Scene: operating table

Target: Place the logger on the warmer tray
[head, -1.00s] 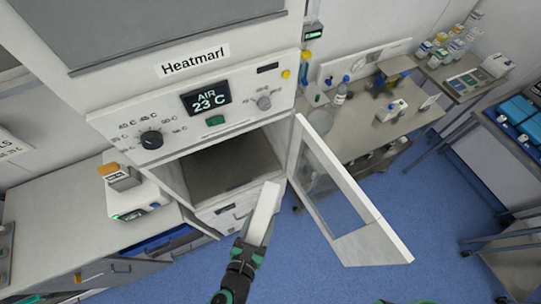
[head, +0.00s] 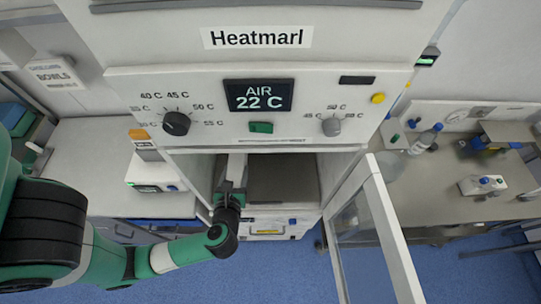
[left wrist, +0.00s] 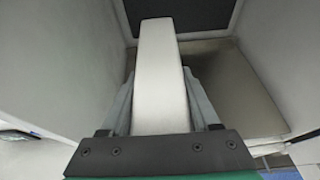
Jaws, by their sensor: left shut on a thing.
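The logger (head: 236,170) is a long white block held in my left gripper (head: 230,188). In the left wrist view the logger (left wrist: 160,75) stands between the two fingers (left wrist: 160,105), pointing away from me. The warmer is the white Heatmarl cabinet with its door open. Its tray (head: 285,180) is the brownish-grey floor of the open compartment, also seen in the left wrist view (left wrist: 222,85). The gripper and logger are at the left side of the opening. I cannot tell whether the logger touches the tray. My right gripper is not in view.
The open glass door (head: 375,235) swings out to the right of the opening. A small white device (head: 155,170) sits on the left bench. A bottle (head: 425,140) and a small box (head: 483,186) stand on the right bench. The right part of the compartment looks empty.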

